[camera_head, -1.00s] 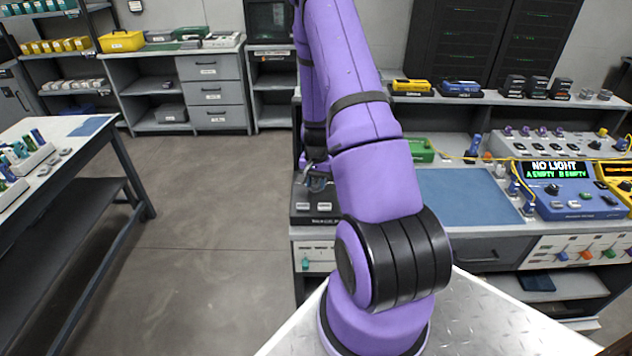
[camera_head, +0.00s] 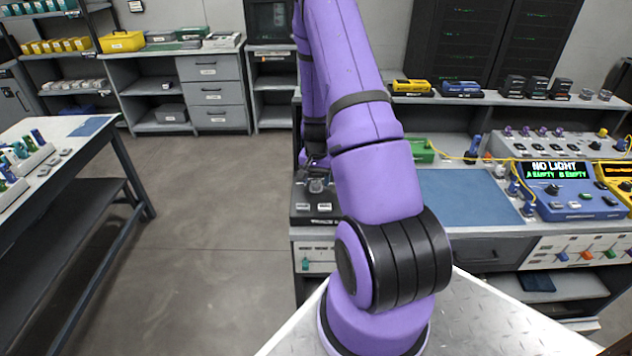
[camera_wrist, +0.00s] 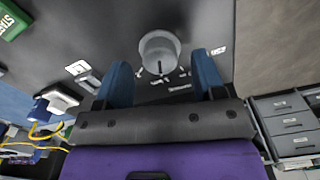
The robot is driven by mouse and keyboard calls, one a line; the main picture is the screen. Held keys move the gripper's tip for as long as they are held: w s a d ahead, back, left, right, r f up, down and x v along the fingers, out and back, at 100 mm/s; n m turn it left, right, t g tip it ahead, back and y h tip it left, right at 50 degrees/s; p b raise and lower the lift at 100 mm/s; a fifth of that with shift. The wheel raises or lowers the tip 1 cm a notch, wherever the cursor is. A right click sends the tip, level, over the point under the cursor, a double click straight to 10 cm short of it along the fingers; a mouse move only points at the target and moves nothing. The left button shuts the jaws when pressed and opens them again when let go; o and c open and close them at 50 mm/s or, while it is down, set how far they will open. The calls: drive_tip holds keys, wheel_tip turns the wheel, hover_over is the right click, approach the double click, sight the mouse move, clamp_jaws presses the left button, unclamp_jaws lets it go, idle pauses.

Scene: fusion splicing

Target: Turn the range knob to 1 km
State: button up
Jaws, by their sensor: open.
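A grey round knob (camera_wrist: 160,52) on a dark panel (camera_wrist: 105,32) shows in the wrist view, with small white marks around it. Its thin pointer lies near the bottom of its face in that view; the mark texts are too small to read. In the head view the knob (camera_head: 316,186) sits on a black box (camera_head: 314,212) at the bench's left end. My gripper (camera_wrist: 162,68) is open, its two blue fingers apart on either side of the knob's lower side in the picture. Nothing is held. In the head view my arm partly hides the gripper.
A green START block (camera_wrist: 12,22) lies at the wrist view's upper left. In the head view, a blue mat (camera_head: 465,197), a blue meter reading NO LIGHT (camera_head: 570,195) and a yellow cable (camera_head: 540,158) are right of my arm. The floor (camera_head: 220,220) at left is clear.

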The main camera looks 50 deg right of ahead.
sight(316, 183)
wheel_tip(316, 183, up, 9)
drive_tip(key=shift+r, duration=0.2)
drive_tip(key=shift+a, duration=0.1)
idle(0.6)
